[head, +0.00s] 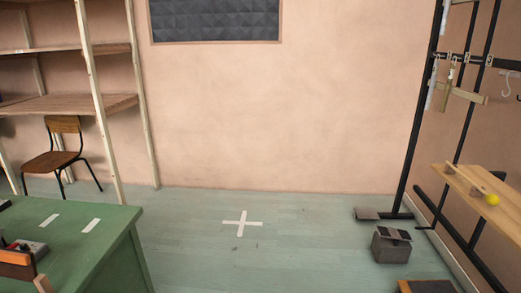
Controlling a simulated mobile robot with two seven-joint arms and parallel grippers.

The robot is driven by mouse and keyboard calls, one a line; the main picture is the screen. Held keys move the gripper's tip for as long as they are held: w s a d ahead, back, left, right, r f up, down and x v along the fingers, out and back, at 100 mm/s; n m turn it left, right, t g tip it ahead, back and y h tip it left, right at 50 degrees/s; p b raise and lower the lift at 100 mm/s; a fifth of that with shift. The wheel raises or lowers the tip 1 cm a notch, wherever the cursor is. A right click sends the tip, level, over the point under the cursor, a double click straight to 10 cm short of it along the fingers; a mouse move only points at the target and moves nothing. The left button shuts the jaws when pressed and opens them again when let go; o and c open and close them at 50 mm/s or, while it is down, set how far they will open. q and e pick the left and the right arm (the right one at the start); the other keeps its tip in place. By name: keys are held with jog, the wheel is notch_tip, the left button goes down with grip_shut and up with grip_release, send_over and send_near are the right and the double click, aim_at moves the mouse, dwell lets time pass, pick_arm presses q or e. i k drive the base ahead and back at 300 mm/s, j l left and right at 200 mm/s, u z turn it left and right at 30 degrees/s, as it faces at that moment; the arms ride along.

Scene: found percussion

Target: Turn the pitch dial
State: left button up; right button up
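No dial that I can make out as the pitch dial is clearly in view. A small grey box with a dark and reddish top (33,247) sits on the green table at the lower left. It is too small to tell whether it carries a dial. Neither of my grippers shows in the head view.
The green table (85,255) fills the lower left, with wooden shelves (110,103) and a chair (60,150) behind. A black rack (425,120) with a wooden shelf stands right. A grey block (391,247) lies near it. The floor around the white cross (241,223) is clear.

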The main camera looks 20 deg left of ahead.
aim_at(24, 246)
jog(key=i+u, duration=0.45)
jog(key=i+l+u, duration=0.1)
jog(key=i+u, duration=0.3)
jog(key=i+l+u, duration=0.1)
jog(key=i+u, duration=0.2)
jog(key=u, duration=0.15)
jog(key=i+l+u, duration=0.25)
jog(key=u, duration=0.25)
